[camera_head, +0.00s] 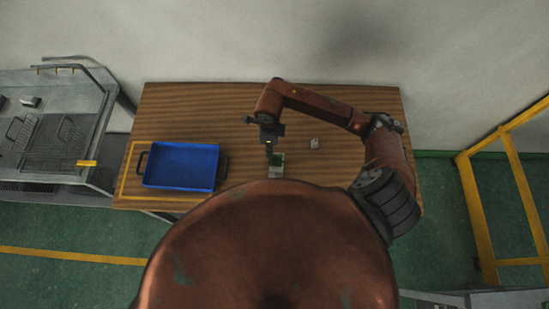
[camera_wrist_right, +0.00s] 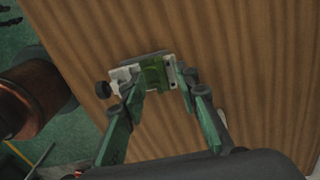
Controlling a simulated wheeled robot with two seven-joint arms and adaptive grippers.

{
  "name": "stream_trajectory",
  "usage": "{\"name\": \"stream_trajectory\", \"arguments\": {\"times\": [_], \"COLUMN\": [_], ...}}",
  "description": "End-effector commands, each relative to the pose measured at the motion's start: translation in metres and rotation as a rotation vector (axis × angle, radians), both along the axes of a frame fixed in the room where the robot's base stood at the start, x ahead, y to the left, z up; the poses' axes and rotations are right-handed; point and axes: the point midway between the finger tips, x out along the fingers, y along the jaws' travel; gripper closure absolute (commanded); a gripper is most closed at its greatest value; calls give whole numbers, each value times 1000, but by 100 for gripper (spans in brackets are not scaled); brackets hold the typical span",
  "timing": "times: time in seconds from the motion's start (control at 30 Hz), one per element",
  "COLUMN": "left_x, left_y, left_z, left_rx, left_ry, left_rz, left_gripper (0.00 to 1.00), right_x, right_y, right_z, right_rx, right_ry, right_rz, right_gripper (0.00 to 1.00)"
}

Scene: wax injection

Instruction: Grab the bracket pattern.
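A green block, which looks like the bracket pattern (camera_wrist_right: 153,75), sits in a small grey-white fixture (camera_wrist_right: 122,74) with a dark knob, on the table. In the head view the fixture (camera_head: 277,172) is near the front middle of the table, and the pattern in it is too small to make out clearly. My right gripper (camera_wrist_right: 163,92) is open, its fingertips apart on either side of the pattern's near end. I cannot tell if they touch it. In the head view my right gripper (camera_head: 270,155) is just above the fixture. My left gripper is not in view.
A blue tray (camera_head: 181,184) with dark handles lies on the left of the wooden table (camera_head: 225,110). A small grey part (camera_head: 314,143) lies right of the fixture. A metal bench (camera_head: 60,110) with wire racks stands at left, a yellow frame (camera_head: 478,215) at right.

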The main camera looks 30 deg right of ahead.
Motion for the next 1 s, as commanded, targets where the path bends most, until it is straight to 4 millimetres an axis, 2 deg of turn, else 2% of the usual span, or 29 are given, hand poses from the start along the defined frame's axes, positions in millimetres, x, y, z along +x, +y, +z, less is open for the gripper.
{"name": "stream_trajectory", "arguments": {"times": [0.27, 0.4, 0.7, 1.0], "left_x": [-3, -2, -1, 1], "left_y": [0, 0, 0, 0], "left_z": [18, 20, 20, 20], "left_rx": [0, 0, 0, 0], "left_ry": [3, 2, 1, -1], "left_rz": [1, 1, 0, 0], "left_gripper": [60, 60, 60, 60], "right_x": [-3, -2, -2, -2], "right_y": [0, -1, -2, -2], "right_z": [-33, -51, -57, -57], "right_rx": [3, 2, -1, 0], "right_ry": [6, 2, -1, 0], "right_rz": [-5, -4, -3, -3], "right_gripper": [71, 71, 71, 92]}}
